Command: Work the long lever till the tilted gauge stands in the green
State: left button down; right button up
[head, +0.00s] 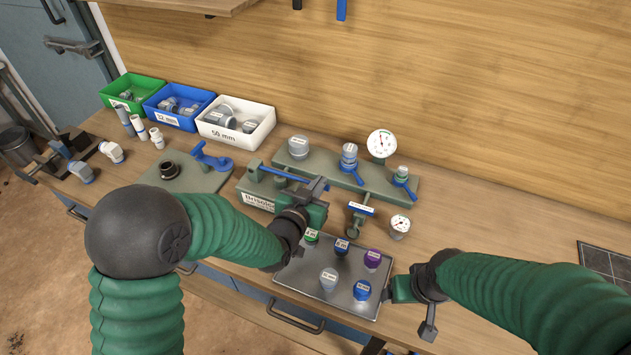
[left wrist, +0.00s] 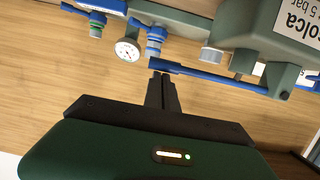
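The long blue lever (head: 280,174) runs from the pump block (head: 258,194) toward my left gripper (head: 320,187); in the left wrist view the lever (left wrist: 210,75) crosses just beyond the fingertips. My left gripper (left wrist: 162,76) has its fingers together at the lever's free end; contact cannot be told. A small gauge (head: 400,224) with a tipped-back dial stands at the front right. A larger round gauge (head: 382,143) stands on the manifold behind and also shows in the left wrist view (left wrist: 127,49). Needle readings are too small to tell. My right gripper (head: 400,289) is beside the tray; its fingers are unclear.
A metal tray (head: 287,279) holding several labelled caps lies in front. The manifold (head: 325,176) carries blue-handled valves (head: 349,157). Green (head: 131,83), blue (head: 178,88) and white (head: 262,116) bins stand at the back left.

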jog(key=shift+s+r+b, duration=0.35)
jog(key=shift+s+b, duration=0.05)
jog(key=shift+s, duration=0.5)
jog(key=shift+w+f, duration=0.25)
jog(key=shift+w, duration=0.2)
jog(key=shift+s+r, duration=0.1)
jog(key=shift+s, duration=0.05)
pick_arm(q)
jog(key=r+v, duration=0.2)
jog(key=v, duration=0.9)
jog(key=shift+w+d+r, duration=0.15)
jog(key=shift+d+r, duration=0.05)
jog(key=shift+d, duration=0.15)
jog(key=shift+w+f, duration=0.1)
jog(key=shift+w, duration=0.05)
